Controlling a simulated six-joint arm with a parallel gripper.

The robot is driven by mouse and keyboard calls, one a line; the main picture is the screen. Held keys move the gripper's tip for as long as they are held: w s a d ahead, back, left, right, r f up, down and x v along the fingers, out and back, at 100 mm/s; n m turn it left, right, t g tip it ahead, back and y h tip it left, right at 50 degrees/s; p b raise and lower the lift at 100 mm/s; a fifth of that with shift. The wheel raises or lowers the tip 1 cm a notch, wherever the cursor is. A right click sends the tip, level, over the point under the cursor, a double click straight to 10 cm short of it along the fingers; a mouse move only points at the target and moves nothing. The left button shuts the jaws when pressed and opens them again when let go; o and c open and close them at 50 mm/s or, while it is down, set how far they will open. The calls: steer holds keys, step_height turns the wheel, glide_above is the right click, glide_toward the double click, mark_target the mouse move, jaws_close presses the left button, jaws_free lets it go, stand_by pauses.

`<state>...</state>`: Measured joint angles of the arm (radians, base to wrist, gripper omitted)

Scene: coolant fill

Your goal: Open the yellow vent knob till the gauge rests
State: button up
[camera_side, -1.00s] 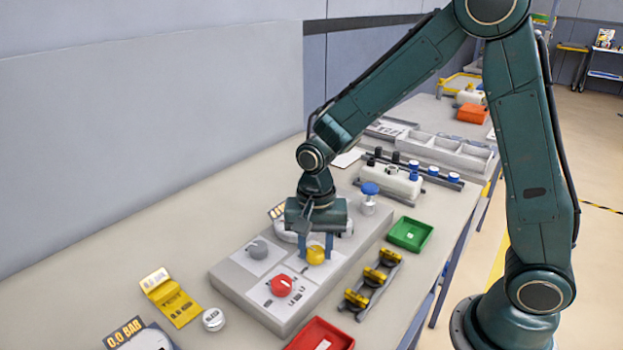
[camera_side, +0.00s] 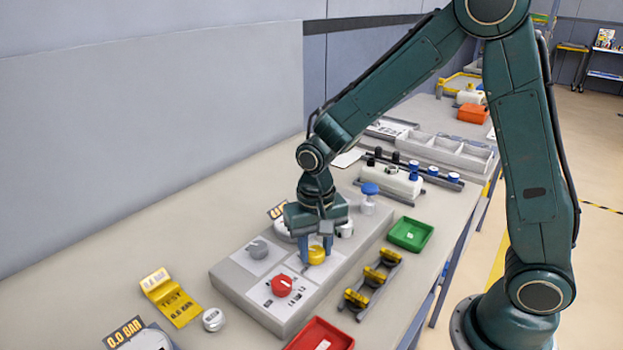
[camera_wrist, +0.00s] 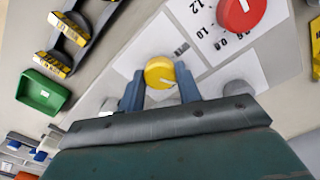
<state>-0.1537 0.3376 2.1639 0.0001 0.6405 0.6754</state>
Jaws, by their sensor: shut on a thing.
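The yellow vent knob (camera_side: 316,254) sits on the grey panel (camera_side: 232,281), and it also shows in the wrist view (camera_wrist: 159,72). My gripper (camera_side: 318,246) points down over it and is shut on the knob, with one blue finger on each side.
A red knob (camera_side: 281,286) and a grey knob (camera_side: 257,249) are close by on the panel. A blue-topped valve (camera_side: 369,190) stands behind. A green tray (camera_side: 410,234), a rack of yellow-tagged parts (camera_side: 371,286) and a red tray (camera_side: 320,335) lie around the panel.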

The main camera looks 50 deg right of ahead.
mark_target(316, 251)
steer(key=n, duration=0.5)
steer(key=shift+n, duration=0.3)
steer(key=n, duration=0.5)
stand_by(0.4)
steer(key=o, duration=1)
steer(key=shift+r, duration=0.1)
step_height(316, 251, up, 14)
stand_by(0.3)
